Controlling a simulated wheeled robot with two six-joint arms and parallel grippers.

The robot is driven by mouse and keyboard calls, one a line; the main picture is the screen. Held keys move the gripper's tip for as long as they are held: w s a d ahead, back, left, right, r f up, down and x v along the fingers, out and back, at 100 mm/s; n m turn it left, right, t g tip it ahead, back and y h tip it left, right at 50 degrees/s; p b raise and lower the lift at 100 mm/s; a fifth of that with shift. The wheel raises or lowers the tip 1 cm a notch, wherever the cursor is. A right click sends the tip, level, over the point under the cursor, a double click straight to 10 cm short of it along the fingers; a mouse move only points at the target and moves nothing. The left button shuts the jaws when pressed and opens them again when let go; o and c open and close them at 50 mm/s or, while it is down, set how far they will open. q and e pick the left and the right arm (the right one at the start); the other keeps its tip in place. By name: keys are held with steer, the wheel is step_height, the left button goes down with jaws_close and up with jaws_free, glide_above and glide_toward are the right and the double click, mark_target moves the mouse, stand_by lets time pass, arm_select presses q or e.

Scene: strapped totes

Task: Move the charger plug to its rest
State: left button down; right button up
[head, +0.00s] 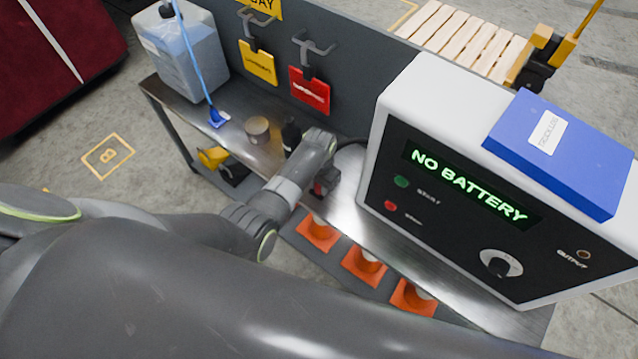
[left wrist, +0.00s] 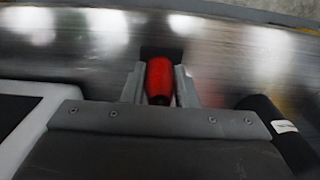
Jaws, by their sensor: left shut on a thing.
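The red charger plug (left wrist: 159,80) is between the two fingers of my left gripper (left wrist: 160,88) in the left wrist view. The gripper is shut on it, just above the metal bench top. In the head view my left gripper (head: 324,184) is at the bench, left of the charger; the plug is mostly hidden there. The white charger (head: 420,92) has a black front reading "NO BATTERY". A dark patch (left wrist: 162,52) lies just beyond the plug in the left wrist view; I cannot tell whether it is the rest. My right gripper is not in view.
A blue book (head: 590,165) lies on the charger. On the metal bench (head: 235,135) are a clear jug (head: 183,55), a brown can (head: 257,130) and a black bottle (head: 291,135). Yellow and red tags hang behind. Orange cones (head: 362,268) stand on the lower shelf.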

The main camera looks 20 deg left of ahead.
arm_select(q)
steer(key=c, duration=1.1)
jaws_free()
steer(key=shift+o, duration=0.2)
steer(key=shift+r, duration=0.1)
step_height(320, 180, up, 17)
steer(key=p, duration=0.1)
steer(key=shift+r+p, duration=0.15)
steer(key=shift+p, duration=0.25)
